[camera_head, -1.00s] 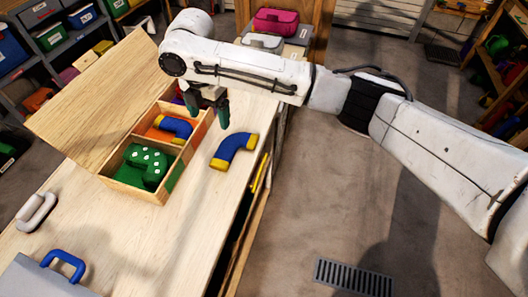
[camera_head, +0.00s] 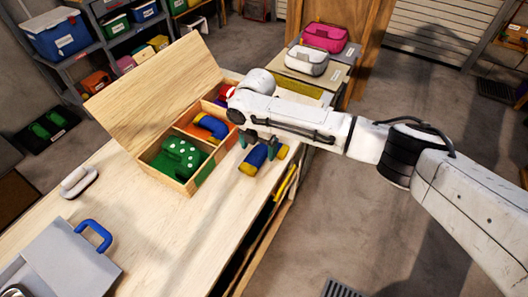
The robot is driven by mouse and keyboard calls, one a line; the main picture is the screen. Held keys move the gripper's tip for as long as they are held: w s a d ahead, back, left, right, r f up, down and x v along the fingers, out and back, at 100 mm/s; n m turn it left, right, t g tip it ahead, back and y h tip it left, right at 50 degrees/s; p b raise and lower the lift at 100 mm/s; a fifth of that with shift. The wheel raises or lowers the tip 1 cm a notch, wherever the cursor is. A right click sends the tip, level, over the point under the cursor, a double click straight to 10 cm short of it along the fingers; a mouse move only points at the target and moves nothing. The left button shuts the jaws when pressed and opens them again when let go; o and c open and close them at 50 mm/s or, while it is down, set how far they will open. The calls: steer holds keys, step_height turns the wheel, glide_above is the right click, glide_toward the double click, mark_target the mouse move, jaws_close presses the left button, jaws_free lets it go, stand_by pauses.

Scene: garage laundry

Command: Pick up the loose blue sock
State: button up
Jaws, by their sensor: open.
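The loose blue sock (camera_head: 251,163) with yellow ends lies on the wooden worktop, just right of an open wooden box (camera_head: 196,184). My gripper (camera_head: 258,148) is open, pointing down, with its dark green fingers at the sock. The fingers and arm hide the sock's far part. I cannot tell whether the fingers touch it. In the box, a second blue sock (camera_head: 211,125) with a yellow end lies in the orange middle compartment. A green sock (camera_head: 180,158) with white dots lies in the front compartment. A red and purple item (camera_head: 226,95) shows partly in the back compartment.
The box's raised lid (camera_head: 155,85) stands at its left. A grey case with a blue handle (camera_head: 94,236) and a pale handle (camera_head: 78,182) are at the front left. Pink (camera_head: 324,37) and white (camera_head: 306,60) cases stand behind. The worktop's front middle is clear.

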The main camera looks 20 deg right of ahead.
steer(key=shift+f, duration=0.9)
steer(key=c, duration=1.1)
steer(key=shift+r, duration=0.1)
steer(key=shift+c, duration=0.2)
